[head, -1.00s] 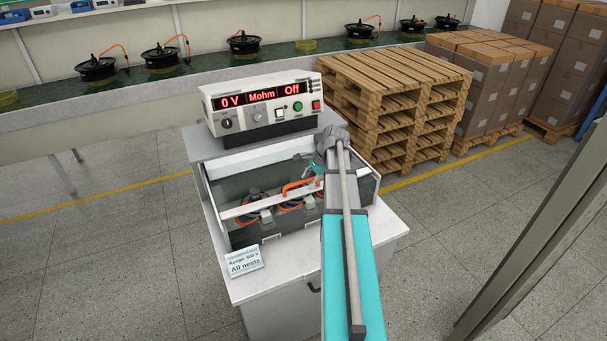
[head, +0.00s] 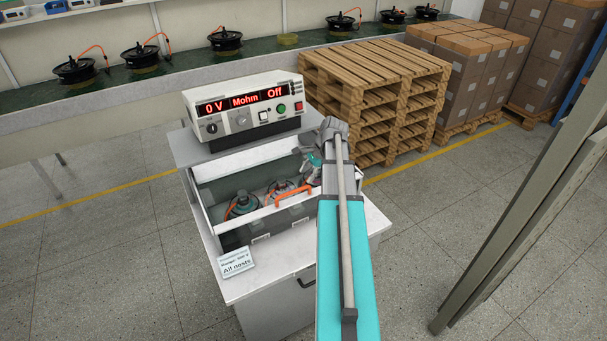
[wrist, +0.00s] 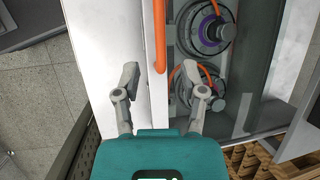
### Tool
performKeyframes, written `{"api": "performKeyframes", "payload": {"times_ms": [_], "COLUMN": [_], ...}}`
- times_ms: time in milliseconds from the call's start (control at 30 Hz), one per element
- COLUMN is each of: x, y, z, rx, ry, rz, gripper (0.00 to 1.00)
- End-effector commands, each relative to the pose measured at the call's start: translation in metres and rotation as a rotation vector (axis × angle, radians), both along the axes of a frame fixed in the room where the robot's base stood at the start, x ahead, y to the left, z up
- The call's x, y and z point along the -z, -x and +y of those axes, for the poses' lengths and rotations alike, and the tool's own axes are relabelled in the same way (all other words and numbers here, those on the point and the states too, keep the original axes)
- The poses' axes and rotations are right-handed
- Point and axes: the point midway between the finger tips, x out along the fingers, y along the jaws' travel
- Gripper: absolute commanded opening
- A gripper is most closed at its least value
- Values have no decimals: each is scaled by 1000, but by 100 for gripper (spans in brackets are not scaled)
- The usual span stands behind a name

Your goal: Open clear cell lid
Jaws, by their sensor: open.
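The clear cell lid (head: 225,172) lies over the test cell on the white cabinet. I cannot tell whether it is fully down. Its orange handle (head: 294,197) sits along the white front bar. In the wrist view the handle (wrist: 159,38) runs up from just beyond the fingertips, roughly in line with the gap between them. My gripper (wrist: 160,73) is open and empty, one finger left of the handle's line and one right. In the head view my gripper (head: 308,163) is partly hidden by my arm, at the cell's right end. Motors with orange cables (wrist: 203,28) show inside.
The tester (head: 247,108) stands behind the cell and reads 0 V, Mohm, Off. A label card (head: 236,262) stands at the cabinet's front left. Wooden pallets (head: 375,95) stand close behind on the right. Floor to the left is clear.

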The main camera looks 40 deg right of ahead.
Motion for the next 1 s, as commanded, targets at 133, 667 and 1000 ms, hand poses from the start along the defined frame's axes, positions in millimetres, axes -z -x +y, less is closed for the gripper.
{"api": "performKeyframes", "payload": {"times_ms": [133, 667, 1000], "x": [-17, -57, -63], "y": [4, 16, 18], "z": [-5, -20, -23], "rx": [1, 1, 0], "ry": [0, 0, 0], "rz": [0, 0, 0], "gripper": [54, 54, 54]}}
